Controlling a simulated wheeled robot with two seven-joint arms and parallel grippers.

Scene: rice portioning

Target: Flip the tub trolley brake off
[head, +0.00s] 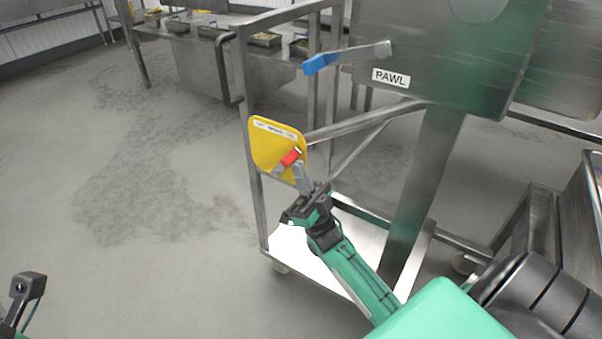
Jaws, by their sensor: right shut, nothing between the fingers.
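The brake plate is a yellow panel (262,143) with a small label strip, on the left upright of the steel trolley (254,190). A short brake lever with a red end (291,157) sits on its lower right part. My right gripper (300,173) is shut and empty, its fingers just below the red end and partly in front of the plate. I cannot tell whether they touch the lever. Part of my left arm's end (27,288) shows at the lower left edge; its fingers cannot be made out.
A blue-ended lever (322,63) sits above, beside a "PAWL" label (391,78) on the steel tub (440,50). Trolley bars run behind my right gripper. A steel bench (190,38) with food trays stands at the back. The floor at left is clear.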

